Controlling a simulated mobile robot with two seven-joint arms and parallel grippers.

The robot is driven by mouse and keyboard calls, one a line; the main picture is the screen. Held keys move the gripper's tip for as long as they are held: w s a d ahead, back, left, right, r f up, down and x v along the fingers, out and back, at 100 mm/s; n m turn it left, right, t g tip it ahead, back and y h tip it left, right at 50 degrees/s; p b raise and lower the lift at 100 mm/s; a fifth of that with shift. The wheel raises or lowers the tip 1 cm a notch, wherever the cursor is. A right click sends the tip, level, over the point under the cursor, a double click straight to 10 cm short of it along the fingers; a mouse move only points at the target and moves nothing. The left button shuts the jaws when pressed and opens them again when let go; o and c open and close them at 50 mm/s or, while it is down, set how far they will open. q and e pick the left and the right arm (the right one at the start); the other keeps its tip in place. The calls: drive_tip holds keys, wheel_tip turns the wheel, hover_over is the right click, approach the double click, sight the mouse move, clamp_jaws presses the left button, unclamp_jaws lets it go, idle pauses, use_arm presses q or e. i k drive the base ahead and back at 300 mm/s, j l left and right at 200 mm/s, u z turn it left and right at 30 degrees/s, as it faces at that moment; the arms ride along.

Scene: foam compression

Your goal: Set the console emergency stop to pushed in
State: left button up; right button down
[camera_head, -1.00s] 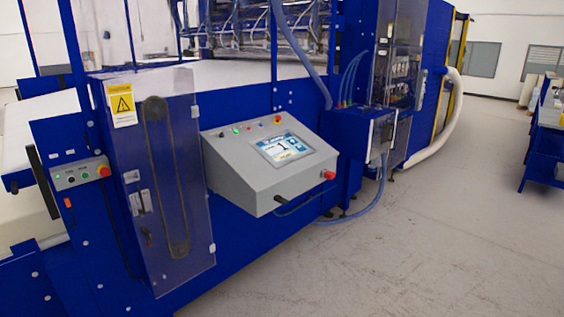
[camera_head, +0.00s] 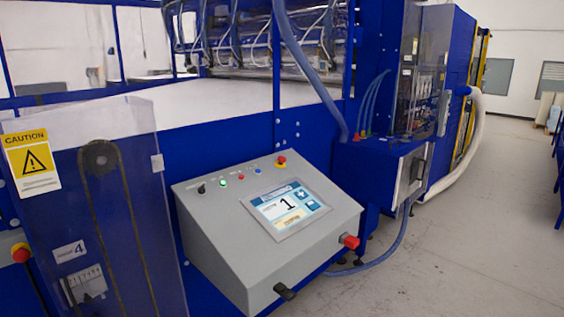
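The grey console (camera_head: 225,235) stands in the middle of the view with a sloped top. A red emergency stop (camera_head: 281,161) on a yellow base sits at the top right of its panel. I cannot tell whether it is pushed in or out. A larger red knob (camera_head: 349,241) sticks out at the console's lower right edge. Neither of my grippers is in view.
Small knobs and buttons, one lit green (camera_head: 223,182), line the panel's top. A dark handle (camera_head: 285,291) juts from the console's front. A clear guard (camera_head: 105,200) stands left, beside another red button (camera_head: 20,252). Open floor (camera_head: 460,220) lies right.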

sight(281, 160)
drive_tip(key=i+l+z, duration=0.3)
drive_tip(key=i+l, duration=0.3)
drive_tip(key=l, duration=0.4)
drive_tip(key=i+l+z, duration=0.3)
drive_tip(key=i+l, duration=0.4)
drive_tip(key=l, duration=0.1)
